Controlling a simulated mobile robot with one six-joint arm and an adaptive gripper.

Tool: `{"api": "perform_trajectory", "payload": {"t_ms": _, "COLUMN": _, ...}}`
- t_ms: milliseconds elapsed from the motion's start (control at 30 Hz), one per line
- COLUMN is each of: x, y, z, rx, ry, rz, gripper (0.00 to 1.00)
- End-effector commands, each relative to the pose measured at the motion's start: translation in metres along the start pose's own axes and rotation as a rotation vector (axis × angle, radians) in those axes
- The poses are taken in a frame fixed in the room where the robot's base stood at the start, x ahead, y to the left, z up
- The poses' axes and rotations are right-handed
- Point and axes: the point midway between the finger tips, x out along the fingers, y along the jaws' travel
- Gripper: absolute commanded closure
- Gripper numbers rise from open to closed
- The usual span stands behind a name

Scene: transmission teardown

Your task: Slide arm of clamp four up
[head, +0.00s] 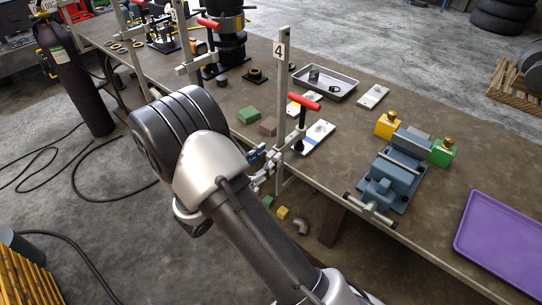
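Clamp four is an upright metal bar (282,80) at the table's near edge with a white tag marked 4 (280,50) near its top. Its side arm carries a dark screw with a red handle (304,101), just right of the bar and above a white plate with a blue patch (318,137). My gripper (268,163) appears just left of the bar, low by the table edge, partly hidden by my own arm. Its fingers are small and overlap the clamp in view, so I cannot tell whether they touch it or are open.
A blue vise (393,180) stands to the right, with a purple tray (505,240) beyond it. A grey metal tray (325,83) lies behind the clamp. Another red-handled clamp (208,23) stands farther left.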

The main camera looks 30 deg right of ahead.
Motion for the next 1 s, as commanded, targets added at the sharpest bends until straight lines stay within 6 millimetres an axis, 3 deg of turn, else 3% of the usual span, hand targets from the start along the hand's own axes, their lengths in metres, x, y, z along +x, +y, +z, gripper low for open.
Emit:
{"api": "perform_trajectory", "payload": {"t_ms": 200, "x": 0.022, "y": 0.0, "z": 0.0, "rx": 0.002, "ry": 0.0, "rz": -0.001, "gripper": 0.62}}
{"api": "perform_trajectory", "payload": {"t_ms": 533, "x": 0.025, "y": 0.0, "z": 0.001, "rx": 0.001, "ry": 0.0, "rz": 0.001, "gripper": 0.62}}
{"api": "perform_trajectory", "payload": {"t_ms": 1000, "x": 0.024, "y": 0.0, "z": 0.0, "rx": 0.001, "ry": 0.0, "rz": 0.0, "gripper": 0.93}}
